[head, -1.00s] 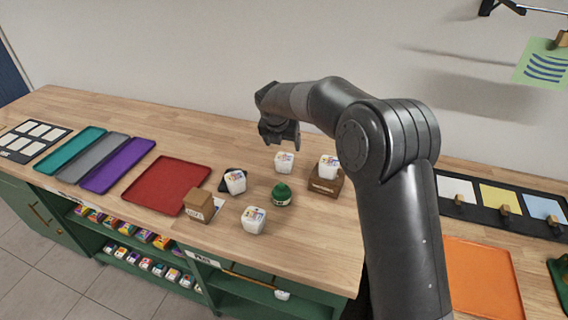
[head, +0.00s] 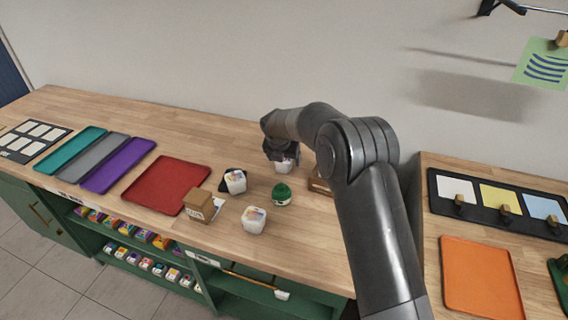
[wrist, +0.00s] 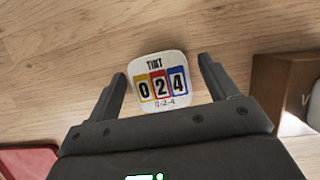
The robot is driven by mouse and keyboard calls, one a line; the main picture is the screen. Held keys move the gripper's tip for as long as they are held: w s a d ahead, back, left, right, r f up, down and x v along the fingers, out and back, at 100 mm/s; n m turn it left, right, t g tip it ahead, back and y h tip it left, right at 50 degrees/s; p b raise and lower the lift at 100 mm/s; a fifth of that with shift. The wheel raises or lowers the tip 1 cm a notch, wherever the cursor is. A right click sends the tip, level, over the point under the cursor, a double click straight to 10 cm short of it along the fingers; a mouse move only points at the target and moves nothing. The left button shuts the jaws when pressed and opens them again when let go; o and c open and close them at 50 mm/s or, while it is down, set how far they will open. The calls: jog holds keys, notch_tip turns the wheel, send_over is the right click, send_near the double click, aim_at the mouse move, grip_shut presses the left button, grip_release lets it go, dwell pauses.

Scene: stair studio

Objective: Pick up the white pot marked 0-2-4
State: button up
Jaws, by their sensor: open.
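The white pot marked 0-2-4 (wrist: 158,80) shows in the wrist view, with a "TINT" label and the digits on red, yellow and blue patches. It stands on the wooden worktop between the two fingers of my gripper (wrist: 161,69). The fingers are open, with a gap on each side of the pot. In the head view, my gripper (head: 281,154) is over this pot (head: 285,168) and hides much of it. Whether the fingertips are down at the pot's height is hard to tell.
Two other white pots (head: 235,182) (head: 254,220) stand nearer the front edge, beside a green rounded object (head: 281,194) and a small brown box (head: 199,205). A red tray (head: 165,185) lies left.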

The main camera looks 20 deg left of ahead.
jog(key=shift+c, duration=0.2)
jog(key=c, duration=1.1)
jog(key=shift+r, duration=0.1)
